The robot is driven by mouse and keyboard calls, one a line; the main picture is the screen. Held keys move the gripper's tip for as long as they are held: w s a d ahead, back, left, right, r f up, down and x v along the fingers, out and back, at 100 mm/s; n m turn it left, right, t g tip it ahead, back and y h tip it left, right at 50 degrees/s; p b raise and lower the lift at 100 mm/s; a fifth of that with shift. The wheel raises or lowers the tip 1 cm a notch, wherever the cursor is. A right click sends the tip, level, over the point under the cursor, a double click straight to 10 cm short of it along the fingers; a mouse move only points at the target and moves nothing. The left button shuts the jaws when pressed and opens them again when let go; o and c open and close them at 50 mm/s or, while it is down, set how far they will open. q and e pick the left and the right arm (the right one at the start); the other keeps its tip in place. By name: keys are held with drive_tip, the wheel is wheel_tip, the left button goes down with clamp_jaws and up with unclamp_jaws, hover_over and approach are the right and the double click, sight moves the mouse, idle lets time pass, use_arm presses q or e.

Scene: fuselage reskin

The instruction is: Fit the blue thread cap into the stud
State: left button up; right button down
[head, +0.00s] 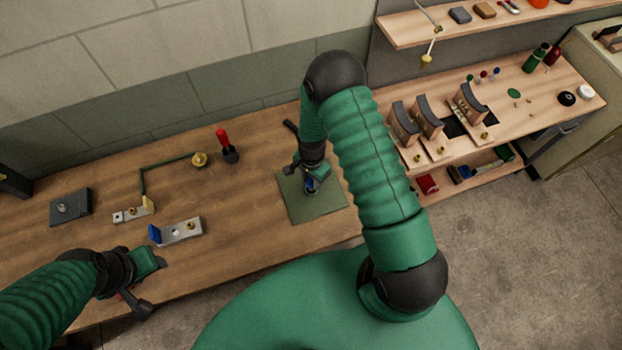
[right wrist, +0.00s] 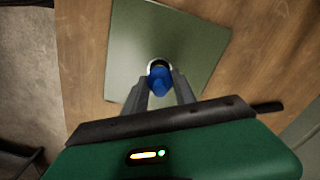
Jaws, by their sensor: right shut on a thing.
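The blue thread cap (right wrist: 160,80) is between the two grey fingers of my right gripper (right wrist: 160,90), which is shut on it above the green mat. The cap also shows as a small blue spot in the head view (head: 311,184), under my right gripper (head: 311,178). A pale ring with a dark inside (right wrist: 158,64) shows right behind the cap in the right wrist view. It may be the stud; the cap hides most of it, and I cannot tell whether they touch. My left gripper (head: 155,262) is near the table's front edge, its fingers unclear.
The green mat (head: 330,205) lies on the wooden table (head: 250,240). A metal bracket with a blue end (head: 182,231), a dark block with a pale knob (head: 70,207) and a red-handled tool (head: 223,137) stand left. Curved dark pieces (head: 405,122) stand on the right bench.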

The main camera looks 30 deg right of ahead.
drive_tip(key=shift+f+b, duration=0.9)
drive_tip(key=shift+f, duration=0.2)
drive_tip(key=c, duration=0.9)
unclamp_jaws()
drive_tip(key=shift+r, duration=0.1)
wheel_tip(320, 180, up, 5)
drive_tip(key=p, duration=0.4)
